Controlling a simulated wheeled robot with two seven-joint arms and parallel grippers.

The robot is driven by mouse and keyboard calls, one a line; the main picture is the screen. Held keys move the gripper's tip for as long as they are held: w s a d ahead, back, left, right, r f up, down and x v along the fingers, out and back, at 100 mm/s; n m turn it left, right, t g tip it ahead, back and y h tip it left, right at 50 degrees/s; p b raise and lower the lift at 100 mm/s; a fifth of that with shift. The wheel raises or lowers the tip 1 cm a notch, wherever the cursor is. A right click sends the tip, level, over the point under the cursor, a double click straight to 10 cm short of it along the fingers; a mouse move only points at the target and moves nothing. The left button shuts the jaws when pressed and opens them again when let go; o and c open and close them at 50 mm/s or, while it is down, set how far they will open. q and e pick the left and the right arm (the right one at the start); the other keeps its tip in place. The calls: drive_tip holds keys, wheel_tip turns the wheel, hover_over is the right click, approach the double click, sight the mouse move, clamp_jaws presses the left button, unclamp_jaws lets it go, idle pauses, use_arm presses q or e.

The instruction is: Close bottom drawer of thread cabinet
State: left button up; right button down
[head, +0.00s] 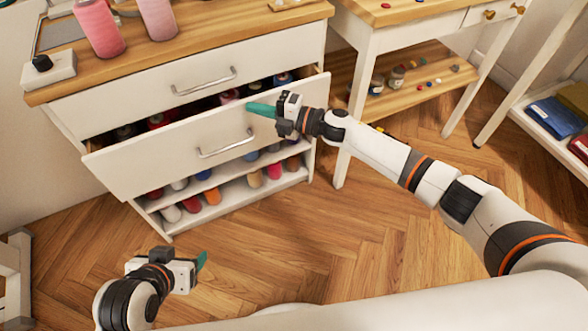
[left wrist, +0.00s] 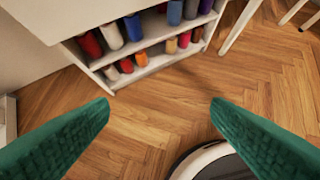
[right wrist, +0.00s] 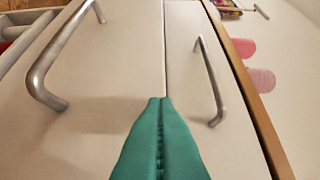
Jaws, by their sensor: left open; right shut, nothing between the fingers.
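The white thread cabinet (head: 95,107) has two drawers above open shelves of thread spools. Its bottom drawer (head: 165,162) is pulled partly out, with spools showing behind its front. The top drawer (head: 150,92) looks closed. My right gripper (head: 262,109) is shut and empty, its green fingers at the upper right part of the bottom drawer front. In the right wrist view the shut fingertips (right wrist: 160,100) are by the seam between the two drawer fronts; I cannot tell if they touch. My left gripper (head: 201,262) is open and empty, low over the floor.
Pink spools (head: 98,27) stand on the cabinet's wooden top. A white table (head: 365,45) with a lower shelf stands to the right, close to my right arm. A shelf with folded cloths (head: 556,117) is at far right. The wooden floor (head: 300,240) before the cabinet is clear.

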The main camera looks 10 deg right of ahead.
use_arm(q)
drive_tip(key=shift+w+d+r+t, duration=0.1)
drive_tip(key=shift+w+r+t, duration=0.15)
drive_tip(key=shift+w, duration=0.25)
drive_tip(key=shift+w+d+r+t, duration=0.1)
drive_tip(key=shift+w+r+t, duration=0.1)
drive_tip(key=shift+w, duration=0.35)
drive_tip(key=shift+w+d+r+t, duration=0.1)
drive_tip(key=shift+w+r+t, duration=0.15)
drive_tip(key=shift+w, duration=0.25)
use_arm(e)
drive_tip(key=shift+w+a, duration=0.2)
drive_tip(key=shift+w, duration=0.3)
drive_tip(key=shift+w+a, duration=0.15)
drive_tip(key=shift+w, duration=0.35)
use_arm(q)
drive_tip(key=shift+f, duration=0.1)
use_arm(e)
drive_tip(key=shift+s, duration=0.1)
